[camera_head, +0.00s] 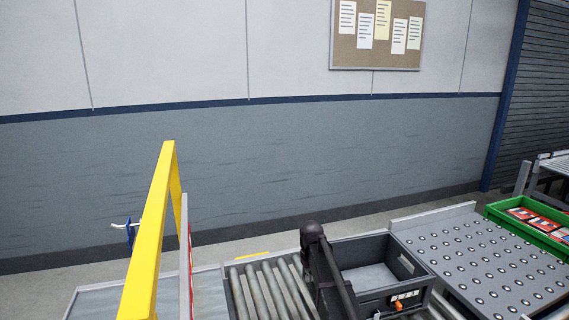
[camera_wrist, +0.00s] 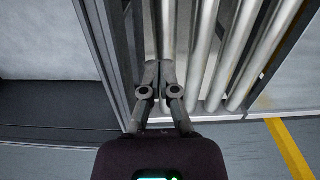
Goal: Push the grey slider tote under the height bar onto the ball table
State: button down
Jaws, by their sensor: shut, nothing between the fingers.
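The grey slider tote (camera_head: 372,250) stands upright and looks empty, between the rollers and the ball table (camera_head: 480,250). An orange tab marks its near side. It lies to the right of the yellow height bar (camera_head: 152,235). My dark arm crosses its left side in the head view and hides my gripper there. In the wrist view my gripper (camera_wrist: 160,72) is shut and empty, pointing down over the rollers beside the tote's dark wall (camera_wrist: 103,45). Whether the fingertips touch that wall is unclear.
Bare metal rollers (camera_head: 262,290) lie left of the tote. A green crate (camera_head: 530,228) with red-and-white packs sits at the ball table's far right. The ball table's studded top is clear. A wall with a notice board (camera_head: 345,55) stands behind.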

jog(key=w+d, duration=0.3)
jog(key=d, duration=0.7)
jog(key=w+d, duration=0.3)
jog(key=d, duration=0.7)
jog(key=shift+w, duration=0.25)
dwell(1.3)
jog(key=shift+s+a, duration=0.3)
jog(key=shift+a, duration=0.45)
jog(key=shift+s+a, duration=0.25)
jog(key=shift+a, duration=0.5)
jog(key=shift+r, duration=0.1)
notch_tip(320, 180, up, 8)
jog(key=p, duration=0.8)
